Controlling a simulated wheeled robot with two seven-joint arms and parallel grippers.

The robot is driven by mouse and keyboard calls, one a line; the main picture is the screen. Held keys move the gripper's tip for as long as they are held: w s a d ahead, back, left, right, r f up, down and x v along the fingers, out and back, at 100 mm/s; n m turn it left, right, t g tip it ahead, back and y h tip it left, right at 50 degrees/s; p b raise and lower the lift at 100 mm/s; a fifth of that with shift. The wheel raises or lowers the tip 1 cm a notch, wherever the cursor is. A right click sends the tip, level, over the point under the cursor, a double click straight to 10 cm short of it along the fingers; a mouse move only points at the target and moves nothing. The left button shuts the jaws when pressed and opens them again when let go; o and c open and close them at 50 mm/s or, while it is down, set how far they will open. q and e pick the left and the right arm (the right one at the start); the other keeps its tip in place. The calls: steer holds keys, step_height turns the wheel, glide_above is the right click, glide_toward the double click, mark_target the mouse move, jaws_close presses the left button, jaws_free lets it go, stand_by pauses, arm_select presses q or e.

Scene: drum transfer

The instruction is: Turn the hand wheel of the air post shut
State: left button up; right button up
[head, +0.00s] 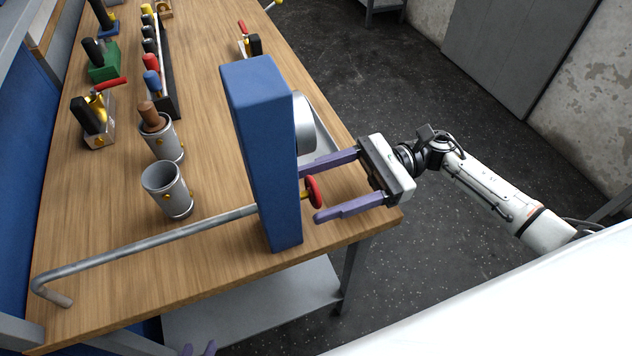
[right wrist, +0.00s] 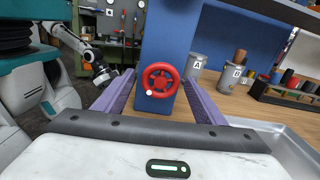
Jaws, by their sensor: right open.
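The air post is a tall blue block (head: 262,150) standing at the table's right edge. Its red hand wheel (head: 314,191) faces my right gripper; in the right wrist view the wheel (right wrist: 160,80) shows its spokes and a white mark at its lower left. My right gripper (head: 311,193) is open, its purple fingers on either side of the wheel with gaps and not visibly touching it. A grey bent pipe (head: 150,241) runs from the post leftward over the table.
Tool holders and racks (head: 160,80) fill the back left of the wooden table (head: 215,110). A grey tray (head: 322,130) lies behind the post.

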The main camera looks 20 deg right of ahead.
steer(key=shift+a, duration=0.5)
steer(key=c, duration=1.1)
steer(key=shift+o, duration=0.2)
